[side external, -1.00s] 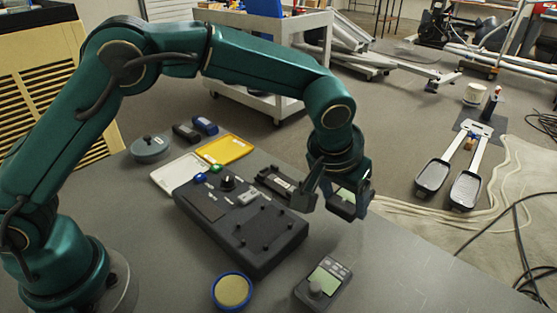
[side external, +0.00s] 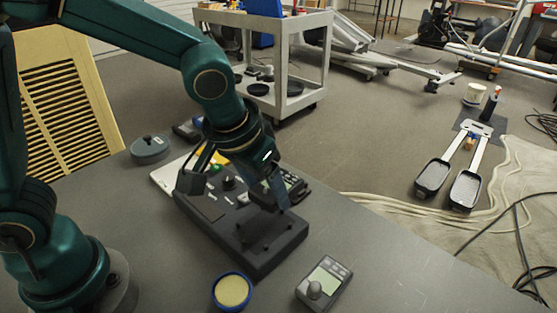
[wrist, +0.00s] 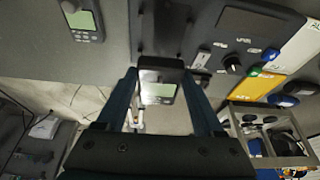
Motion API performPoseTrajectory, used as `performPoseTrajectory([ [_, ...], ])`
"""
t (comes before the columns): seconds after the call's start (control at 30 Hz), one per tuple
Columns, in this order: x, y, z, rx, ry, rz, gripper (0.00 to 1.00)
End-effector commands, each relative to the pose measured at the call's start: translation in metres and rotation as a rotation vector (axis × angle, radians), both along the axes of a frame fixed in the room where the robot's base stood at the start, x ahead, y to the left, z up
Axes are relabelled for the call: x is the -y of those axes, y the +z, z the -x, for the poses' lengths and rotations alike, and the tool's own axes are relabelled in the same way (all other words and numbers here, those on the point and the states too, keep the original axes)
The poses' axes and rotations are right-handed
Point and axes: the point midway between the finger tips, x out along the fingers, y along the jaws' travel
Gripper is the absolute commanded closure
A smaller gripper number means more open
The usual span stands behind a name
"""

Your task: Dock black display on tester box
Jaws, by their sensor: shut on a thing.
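The tester box (side external: 226,243) is a dark flat box on the bench with short posts, knobs and a switch on top; part of it also shows in the wrist view (wrist: 260,25). My gripper (side external: 236,192) is above the box. In the wrist view my gripper (wrist: 160,76) is shut on the black display (wrist: 160,88), whose pale screen faces the camera. The display sits between the fingertips, apart from the box's control panel in that picture.
A grey handheld unit with a green screen (side external: 324,280) lies in front of the box, beside a round blue-rimmed tin (side external: 232,291). A cart (side external: 300,60) stands beyond the bench.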

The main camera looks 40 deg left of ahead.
Motion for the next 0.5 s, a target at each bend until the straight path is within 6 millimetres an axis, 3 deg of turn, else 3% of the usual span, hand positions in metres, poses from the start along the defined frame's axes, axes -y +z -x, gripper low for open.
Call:
performPoseTrajectory([
  [0.1,-0.002,0.003,0.023,0.01,-0.019,0.0,0.91],
  [0.2,-0.003,0.006,0.032,0.018,-0.033,0.001,0.91],
  [0.5,-0.001,0.005,0.034,0.036,-0.047,0.006,0.91],
])
